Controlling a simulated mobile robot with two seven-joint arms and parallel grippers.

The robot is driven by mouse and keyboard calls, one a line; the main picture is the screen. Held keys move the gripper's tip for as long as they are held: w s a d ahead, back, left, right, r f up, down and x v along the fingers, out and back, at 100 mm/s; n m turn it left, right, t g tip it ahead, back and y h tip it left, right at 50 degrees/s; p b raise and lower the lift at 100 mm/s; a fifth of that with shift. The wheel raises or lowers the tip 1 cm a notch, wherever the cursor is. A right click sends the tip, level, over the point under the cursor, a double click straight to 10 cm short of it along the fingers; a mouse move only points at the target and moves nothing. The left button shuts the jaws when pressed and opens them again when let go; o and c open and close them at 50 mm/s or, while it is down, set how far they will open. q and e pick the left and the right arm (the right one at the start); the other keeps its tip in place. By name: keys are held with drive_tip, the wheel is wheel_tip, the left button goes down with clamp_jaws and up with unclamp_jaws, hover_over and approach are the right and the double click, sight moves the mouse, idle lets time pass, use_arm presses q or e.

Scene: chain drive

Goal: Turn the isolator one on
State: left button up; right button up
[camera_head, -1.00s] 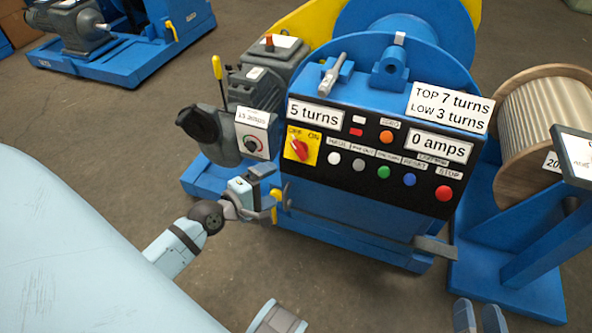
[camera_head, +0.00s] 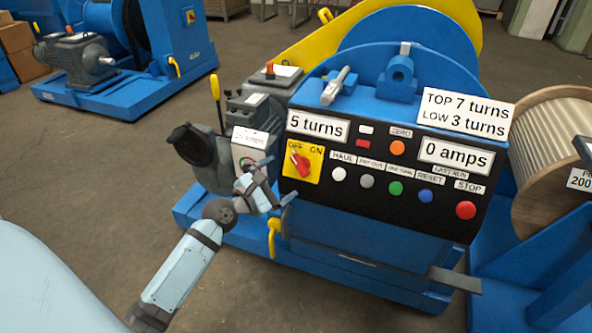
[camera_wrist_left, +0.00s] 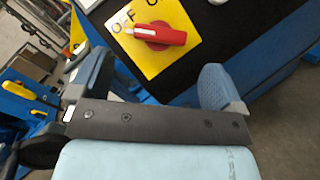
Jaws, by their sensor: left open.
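The isolator is a red rotary handle (camera_head: 300,163) on a yellow plate marked OFF and ON, at the left of the black control panel. In the left wrist view the red handle (camera_wrist_left: 160,36) lies nearly level, its pale tip beside the word OFF. My left gripper (camera_head: 275,181) is just below and left of the yellow plate in the head view. In the left wrist view its two fingers (camera_wrist_left: 157,78) are spread apart below the handle, with nothing between them. They look clear of the handle. My right gripper is out of view.
Coloured push buttons sit right of the isolator, including a red STOP button (camera_head: 466,210). A grey motor with a black knob (camera_head: 190,146) stands just left of my left gripper. A yellow lever (camera_head: 274,238) hangs below it. A wooden drum (camera_head: 550,150) stands at the right.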

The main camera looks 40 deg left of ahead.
sight(296, 167)
use_arm(q)
drive_tip(key=w, duration=0.3)
drive_tip(key=w+d+b, duration=0.1)
drive_tip(key=w, duration=0.2)
drive_tip(key=shift+w+d, duration=0.1)
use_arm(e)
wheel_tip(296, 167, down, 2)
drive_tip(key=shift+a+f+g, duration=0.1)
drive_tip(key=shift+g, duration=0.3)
use_arm(q)
drive_tip(key=shift+c, duration=0.3)
drive_tip(key=c, duration=0.9)
